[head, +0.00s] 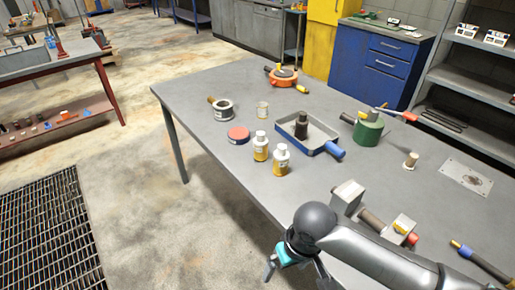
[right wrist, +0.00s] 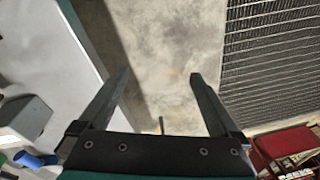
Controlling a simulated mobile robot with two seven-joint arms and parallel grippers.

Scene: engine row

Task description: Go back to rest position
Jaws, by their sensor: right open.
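My right gripper (head: 294,272) is at the near edge of the grey table (head: 345,90), low in the head view, with the arm coming in from the right. In the right wrist view its two fingers (right wrist: 160,75) are apart, with bare concrete floor between them and nothing held. The table's edge (right wrist: 75,45) runs along the left of that view. My left gripper is not in view.
Two yellow-white bottles (head: 281,160), a tray (head: 318,133) and a green can (head: 368,130) stand farther back. Floor left of the table is clear up to a grate (head: 45,235).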

